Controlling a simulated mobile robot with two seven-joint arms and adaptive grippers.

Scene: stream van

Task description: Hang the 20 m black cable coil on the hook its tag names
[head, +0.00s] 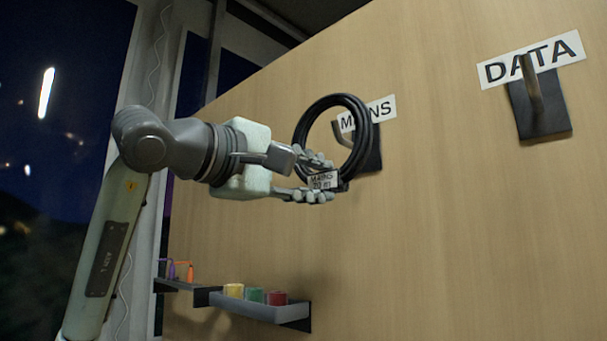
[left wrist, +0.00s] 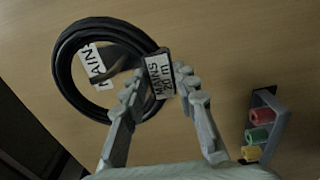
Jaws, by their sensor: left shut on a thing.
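The black cable coil (head: 301,137) is held upright as a ring in front of the wall. Its white tag (left wrist: 160,76) reads "MAINS 20 m" in the left wrist view. My left gripper (head: 318,178) is shut on the coil's lower part, by the tag. The MAINS hook (head: 343,133) shows through the ring, on a dark plate below its sign (head: 381,109). I cannot tell whether its peg passes through the ring or is still behind it. The DATA hook (head: 531,85) at upper right is empty. My right gripper is out of view.
A grey shelf (head: 258,309) low on the wall holds yellow, green and red rolls. A smaller dark ledge (head: 180,285) with orange and purple items is to its left. A dark window is at far left. The wall right of the coil is clear below the hooks.

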